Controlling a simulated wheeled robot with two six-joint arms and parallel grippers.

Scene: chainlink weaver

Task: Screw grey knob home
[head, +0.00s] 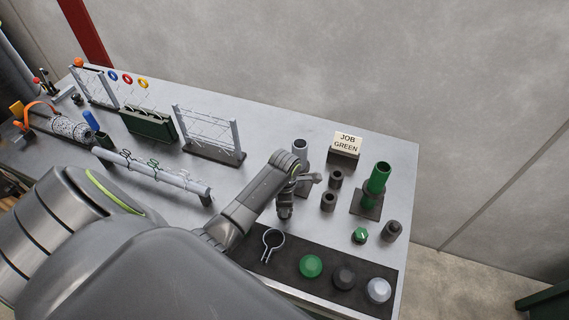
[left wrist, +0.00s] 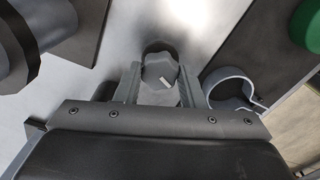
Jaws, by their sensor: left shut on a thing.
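My left gripper (head: 285,211) is over the bench, in front of a grey upright post (head: 300,152). My right gripper is not in view.
A JOB GREEN sign (head: 346,145), a green post (head: 377,179), a green knob (head: 360,236) and dark cups (head: 328,201) stand to the right. A dark tray (head: 325,256) in front holds coloured discs and a ring clamp (head: 272,241). Mesh frames (head: 210,140) stand left.

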